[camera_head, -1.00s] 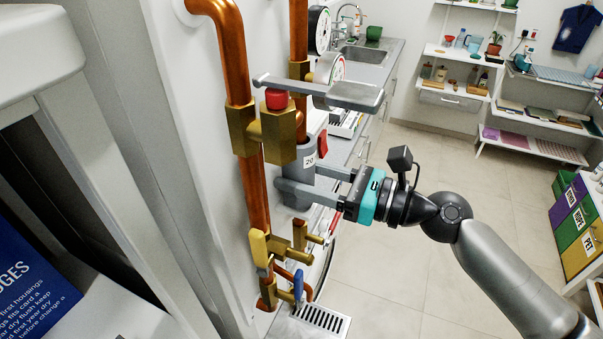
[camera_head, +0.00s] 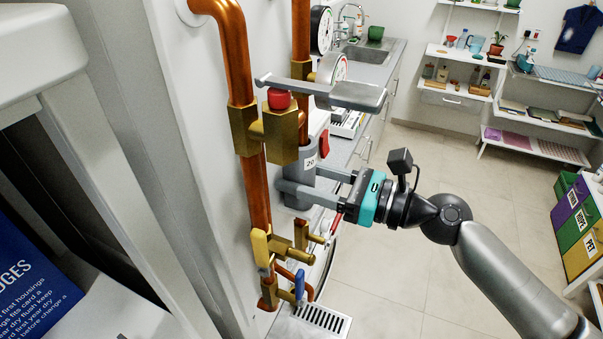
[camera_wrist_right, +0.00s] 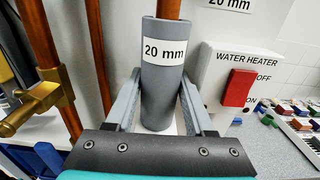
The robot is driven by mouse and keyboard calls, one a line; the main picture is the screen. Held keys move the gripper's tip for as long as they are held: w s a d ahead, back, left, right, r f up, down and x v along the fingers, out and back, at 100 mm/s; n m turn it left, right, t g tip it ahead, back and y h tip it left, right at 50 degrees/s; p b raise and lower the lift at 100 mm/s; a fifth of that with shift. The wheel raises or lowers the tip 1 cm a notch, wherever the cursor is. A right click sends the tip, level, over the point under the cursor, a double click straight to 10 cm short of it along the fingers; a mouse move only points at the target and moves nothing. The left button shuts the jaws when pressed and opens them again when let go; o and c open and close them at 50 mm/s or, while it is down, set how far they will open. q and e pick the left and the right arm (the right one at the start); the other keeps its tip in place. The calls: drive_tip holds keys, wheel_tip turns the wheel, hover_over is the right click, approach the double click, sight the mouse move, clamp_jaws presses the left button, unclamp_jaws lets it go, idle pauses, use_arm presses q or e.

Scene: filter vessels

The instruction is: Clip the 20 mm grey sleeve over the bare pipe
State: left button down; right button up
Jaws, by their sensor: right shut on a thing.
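The grey sleeve (camera_head: 303,177) is upright, with a white "20" label. In the right wrist view the sleeve (camera_wrist_right: 162,95) reads "20 mm". My right gripper (camera_head: 300,181) is shut on it, one finger on each side, below the label. A copper pipe (camera_wrist_right: 168,9) shows directly above the sleeve's top in the wrist view; it is the rear vertical pipe (camera_head: 300,35) in the head view. The sleeve lines up with this pipe, but I cannot tell whether it is around it or just in front. My left gripper is not in view.
A front copper pipe (camera_head: 233,60) with a brass valve (camera_head: 281,137) and red knob stands close left of the sleeve. Yellow (camera_head: 260,247) and blue (camera_head: 299,285) handled valves sit below. A red heater switch (camera_wrist_right: 239,88) is to the right.

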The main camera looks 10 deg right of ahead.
drive_tip(key=o, duration=1.4)
drive_tip(key=shift+s+d+f, duration=0.1)
drive_tip(key=shift+s+d, duration=0.05)
drive_tip(key=shift+d, duration=0.05)
drive_tip(key=b+v, duration=0.5)
drive_tip(key=v, duration=0.9)
drive_tip(key=shift+s+d, duration=0.25)
drive_tip(key=shift+d, duration=0.05)
